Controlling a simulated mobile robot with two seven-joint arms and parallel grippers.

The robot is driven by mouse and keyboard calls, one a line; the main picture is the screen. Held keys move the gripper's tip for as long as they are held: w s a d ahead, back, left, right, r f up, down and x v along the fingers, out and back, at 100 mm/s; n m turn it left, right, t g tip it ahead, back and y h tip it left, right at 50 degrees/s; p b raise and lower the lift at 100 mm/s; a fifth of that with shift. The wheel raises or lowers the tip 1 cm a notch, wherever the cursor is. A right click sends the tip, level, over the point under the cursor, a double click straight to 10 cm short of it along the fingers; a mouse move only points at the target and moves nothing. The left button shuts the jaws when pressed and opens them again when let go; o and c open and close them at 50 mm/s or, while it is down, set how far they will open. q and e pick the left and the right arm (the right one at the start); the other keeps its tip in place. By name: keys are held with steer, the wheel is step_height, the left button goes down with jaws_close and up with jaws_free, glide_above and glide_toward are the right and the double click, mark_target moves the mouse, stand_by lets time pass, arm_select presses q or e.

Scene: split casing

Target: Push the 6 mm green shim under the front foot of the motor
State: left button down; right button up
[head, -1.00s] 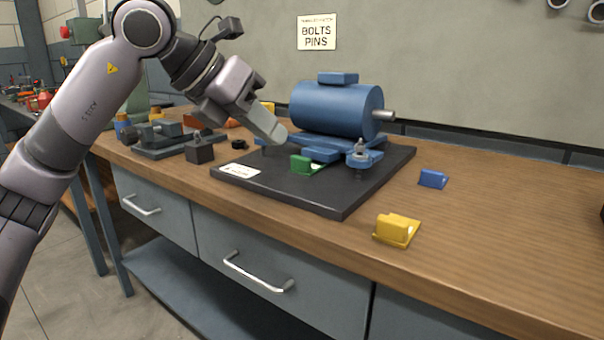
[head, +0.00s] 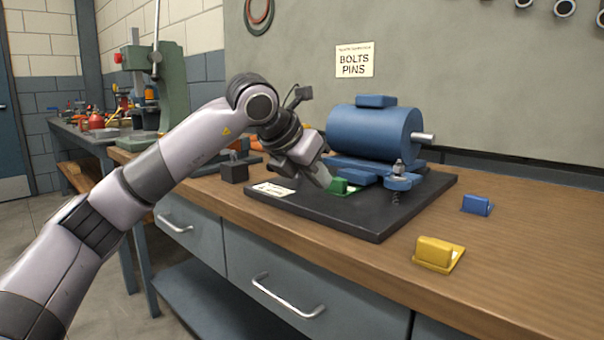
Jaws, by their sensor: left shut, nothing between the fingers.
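The blue motor (head: 368,134) stands on a black base plate (head: 350,222), its shaft pointing right. Its front foot (head: 403,181) carries an upright bolt at the right front corner. The green shim (head: 341,187) lies on the plate at the near side of the motor, beside the blue base part; I cannot tell how far any of it reaches beneath. My left gripper (head: 324,178) is shut and empty, its fingertips low over the plate, just left of the green shim and close to or touching it. My right gripper is not in view.
A yellow shim (head: 437,253) and a blue shim (head: 476,205) lie on the wooden bench (head: 520,235) to the right of the plate. A dark block (head: 234,172) stands left of the plate. The bench right of the plate is mostly clear.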

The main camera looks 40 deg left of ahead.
mark_target(336, 178)
arm_select(q)
steer(key=shift+w+d, duration=0.1)
steer(key=shift+w, duration=0.7)
steer(key=shift+w+r, duration=0.1)
steer(key=shift+w, duration=0.05)
steer(key=shift+w+d+r+p, duration=0.15)
steer(key=shift+w+d+p, duration=0.05)
steer(key=shift+w+p, duration=0.75)
steer(key=shift+w+f+p, duration=0.2)
steer(key=shift+w+p, duration=0.2)
steer(key=shift+w, duration=0.25)
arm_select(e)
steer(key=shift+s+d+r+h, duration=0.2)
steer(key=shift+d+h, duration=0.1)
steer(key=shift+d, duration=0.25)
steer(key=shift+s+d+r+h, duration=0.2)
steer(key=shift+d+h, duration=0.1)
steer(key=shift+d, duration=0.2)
